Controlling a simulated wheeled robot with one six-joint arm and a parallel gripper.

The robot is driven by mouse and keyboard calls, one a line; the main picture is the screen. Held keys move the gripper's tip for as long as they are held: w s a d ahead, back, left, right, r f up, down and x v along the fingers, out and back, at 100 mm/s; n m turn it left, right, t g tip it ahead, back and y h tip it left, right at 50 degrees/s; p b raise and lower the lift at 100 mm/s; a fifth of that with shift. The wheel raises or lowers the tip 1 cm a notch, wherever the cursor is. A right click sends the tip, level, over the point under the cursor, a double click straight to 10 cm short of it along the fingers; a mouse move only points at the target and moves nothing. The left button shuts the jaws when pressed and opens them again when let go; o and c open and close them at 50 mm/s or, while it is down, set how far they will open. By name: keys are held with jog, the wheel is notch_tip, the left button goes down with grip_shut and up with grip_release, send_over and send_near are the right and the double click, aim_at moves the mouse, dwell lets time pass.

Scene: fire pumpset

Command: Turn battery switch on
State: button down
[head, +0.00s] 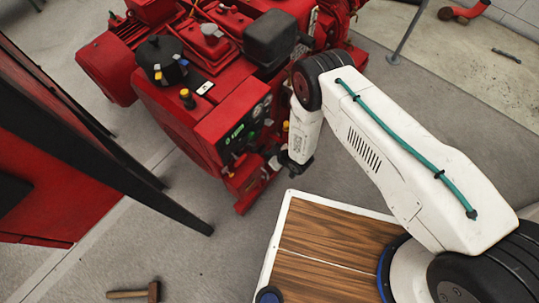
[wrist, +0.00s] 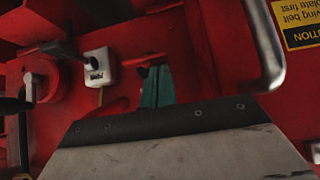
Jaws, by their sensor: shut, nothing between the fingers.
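My gripper (wrist: 157,78) shows in the wrist view as teal fingers held together, with nothing between them. Its tips are close to the red panel of the pumpset, by a small dark red part; I cannot tell whether they touch it. Left of the tips is a white labelled block (wrist: 100,66) with a dark lever across it. Further left is a round red fitting (wrist: 42,80) with a grey handle. I cannot tell for certain which is the battery switch.
A yellow caution label (wrist: 298,22) and a grey curved bar (wrist: 268,50) are at the right in the wrist view. A control panel (head: 243,128) faces my arm. A hammer (head: 135,293) lies on the floor. A dark-framed red structure (head: 60,130) stands at the left.

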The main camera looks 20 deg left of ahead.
jog(key=shift+f, duration=0.3)
jog(key=shift+s+a+f, duration=0.15)
jog(key=shift+s+f, duration=0.15)
jog(key=shift+s, duration=0.1)
jog(key=shift+w+r, duration=0.1)
jog(key=shift+w, duration=0.1)
